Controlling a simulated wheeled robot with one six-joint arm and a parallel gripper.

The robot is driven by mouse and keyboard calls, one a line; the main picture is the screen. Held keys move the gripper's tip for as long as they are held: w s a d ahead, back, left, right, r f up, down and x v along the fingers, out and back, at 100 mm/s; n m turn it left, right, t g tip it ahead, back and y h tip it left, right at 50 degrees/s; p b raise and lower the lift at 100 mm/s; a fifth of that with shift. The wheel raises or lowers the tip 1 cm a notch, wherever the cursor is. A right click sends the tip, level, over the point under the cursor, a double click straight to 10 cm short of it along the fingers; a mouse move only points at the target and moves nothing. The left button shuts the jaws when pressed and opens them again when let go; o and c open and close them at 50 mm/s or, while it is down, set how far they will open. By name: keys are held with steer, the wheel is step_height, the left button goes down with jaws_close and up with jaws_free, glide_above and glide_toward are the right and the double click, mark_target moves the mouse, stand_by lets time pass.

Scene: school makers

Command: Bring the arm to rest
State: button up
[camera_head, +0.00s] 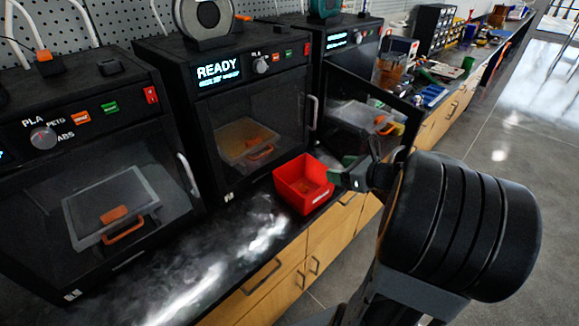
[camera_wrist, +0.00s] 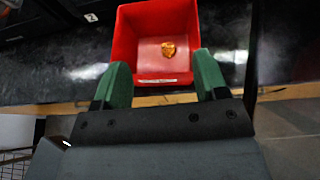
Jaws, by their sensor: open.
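Whether the fingers touch the bin is hard to tell. My arm covers part of the counter on the right in the head view.
The bin stands on a glossy black counter (camera_head: 225,235) near its front edge, above wooden drawers (camera_head: 290,285). Black printers line the wall; the middle one (camera_head: 222,72) reads READY. A dark door (camera_head: 372,85) stands open at the far printer. Clear floor (camera_head: 500,140) lies at the right.

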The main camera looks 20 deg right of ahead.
steer(key=s+a+f+n+g+h+p, duration=0.3)
steer(key=s+a+n+g, duration=0.4)
steer(key=n, duration=0.9)
steer(key=s+a+r+n+g+h+p, duration=0.1)
steer(key=s+a+r+n+h+p, duration=0.2)
steer(key=a+r+n, duration=0.6)
steer(key=s+n+p, duration=0.1)
steer(key=n+p, duration=0.1)
steer(key=n, duration=0.4)
steer(key=shift+s+g, duration=0.2)
steer(key=shift+g, duration=0.1)
steer(key=shift+r, duration=0.1)
steer(key=shift+c, duration=0.4)
